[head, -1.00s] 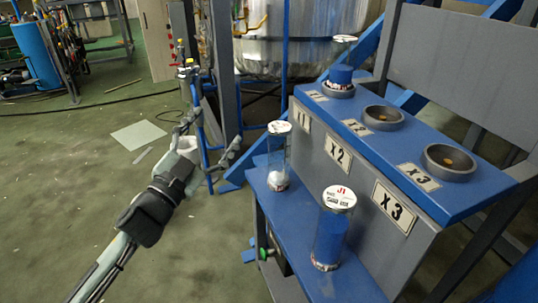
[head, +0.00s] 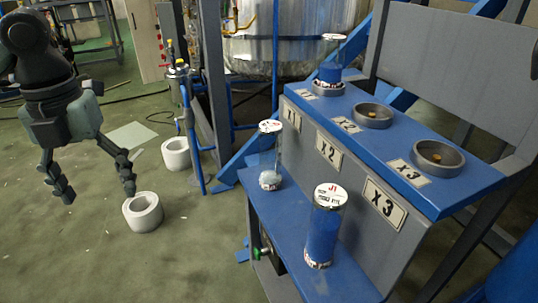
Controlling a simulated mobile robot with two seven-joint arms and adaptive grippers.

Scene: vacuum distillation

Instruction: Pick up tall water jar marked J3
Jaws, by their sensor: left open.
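Three tall clear jars with white lids stand at the blue-and-grey stand. The front jar (head: 324,235), its lid marked J1 in red, holds blue liquid and stands on the lower blue shelf. A second jar (head: 270,160), mostly clear with something pale at its base, stands behind it on the same shelf. A third jar (head: 330,73) with blue contents sits in the ring holder at X1. I cannot read J3 on any of them. My left gripper (head: 97,190) hangs open and empty, fingers downward, well left of the stand and apart from all jars. My right gripper is not in view.
Ring holders at X2 (head: 373,115) and X3 (head: 439,158) hold no jars. A grey post (head: 208,70) and blue braces rise behind the shelf. Floor left of the stand is mostly clear.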

